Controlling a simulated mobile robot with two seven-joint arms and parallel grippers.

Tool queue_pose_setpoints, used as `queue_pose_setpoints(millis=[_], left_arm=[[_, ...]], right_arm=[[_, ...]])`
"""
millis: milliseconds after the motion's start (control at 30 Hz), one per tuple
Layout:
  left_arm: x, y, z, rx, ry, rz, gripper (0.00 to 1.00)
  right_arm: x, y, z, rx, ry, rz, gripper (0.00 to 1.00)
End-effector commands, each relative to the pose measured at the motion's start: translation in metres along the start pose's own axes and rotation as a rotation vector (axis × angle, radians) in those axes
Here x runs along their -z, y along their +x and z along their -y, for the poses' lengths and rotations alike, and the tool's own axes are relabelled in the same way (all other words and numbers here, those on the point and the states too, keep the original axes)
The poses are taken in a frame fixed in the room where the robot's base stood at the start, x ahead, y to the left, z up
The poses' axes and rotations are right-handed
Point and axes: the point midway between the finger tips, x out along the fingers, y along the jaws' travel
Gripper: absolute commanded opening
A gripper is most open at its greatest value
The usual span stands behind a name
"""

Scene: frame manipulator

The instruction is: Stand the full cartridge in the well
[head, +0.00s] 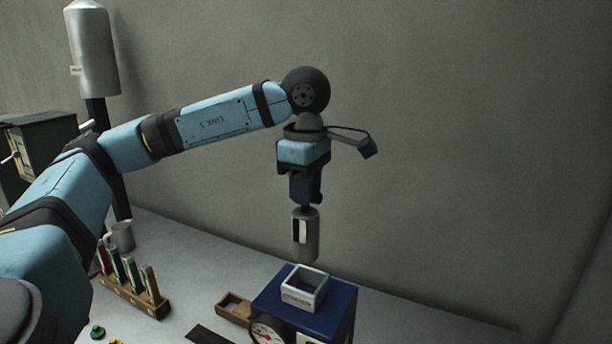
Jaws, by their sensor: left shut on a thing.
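My left gripper (305,190) points straight down and is shut on the top of a grey cartridge (311,238). The cartridge hangs upright and has a white strip with a dark part on its side. It is in the air above a blue box, apart from it. A white square-rimmed well (304,287) sits on top of the blue box (334,305), just below the cartridge. The inside of the well is only partly visible. My right gripper is not in view.
A round gauge (266,331) is on the blue box's front. A small wooden tray (234,307) lies left of it. A wooden rack (135,298) with several coloured sticks and a grey mug (122,236) stand further left. The table behind the box is clear up to the wall.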

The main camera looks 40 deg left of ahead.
Motion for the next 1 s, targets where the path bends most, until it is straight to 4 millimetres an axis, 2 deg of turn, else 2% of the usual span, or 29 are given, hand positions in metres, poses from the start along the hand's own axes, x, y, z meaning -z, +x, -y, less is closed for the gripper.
queue_pose_setpoints(millis=[367,433,600,800,1000], left_arm=[[0.001,0.048,0.0,-0.001,-0.002,0.0,0.0],[0.0,0.061,0.0,0.0,-0.001,0.0,0.0],[0.0,0.079,0.0,0.0,0.0,0.001,0.0],[0.0,0.091,0.0,0.0,0.0,0.001,0.0],[0.0,0.094,0.0,-0.001,0.0,0.001,0.0]], right_arm=[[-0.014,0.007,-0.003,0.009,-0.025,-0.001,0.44],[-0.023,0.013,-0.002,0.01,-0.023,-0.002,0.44],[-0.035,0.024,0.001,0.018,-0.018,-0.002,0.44],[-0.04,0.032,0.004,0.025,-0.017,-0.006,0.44],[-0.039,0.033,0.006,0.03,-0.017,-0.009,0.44]])
